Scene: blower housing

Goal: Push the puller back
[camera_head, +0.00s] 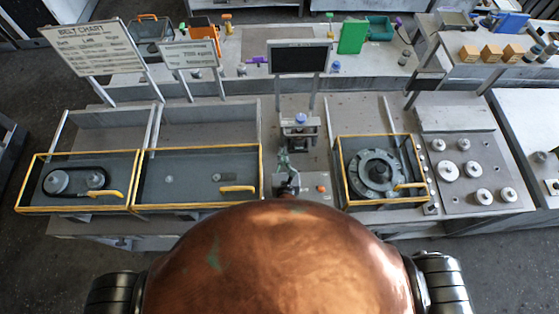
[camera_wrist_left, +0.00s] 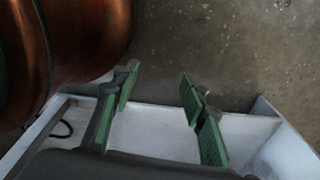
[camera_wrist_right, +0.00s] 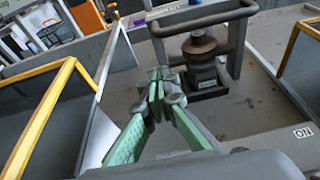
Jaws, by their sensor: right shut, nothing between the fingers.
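The puller appears to be the grey metal frame with a crossbar (camera_head: 300,130) at the middle of the bench. Its grey bar (camera_wrist_right: 205,17) shows large at the top of the right wrist view. A round stacked post (camera_wrist_right: 201,60) on a dark base stands inside the frame. My right gripper (camera_wrist_right: 158,84) is shut and empty, its green-padded fingertips together on the near side of the frame. I cannot tell whether it touches it. It also shows in the head view (camera_head: 283,152). My left gripper (camera_wrist_left: 158,82) is open and empty, away from the puller.
Yellow-edged bays flank the puller: one with a belt drive (camera_head: 75,181), one middle bay (camera_head: 200,178), and one with a round housing (camera_head: 377,172). A dark screen (camera_head: 300,57) stands behind. A white bin (camera_wrist_left: 150,135) and floor lie under my left gripper.

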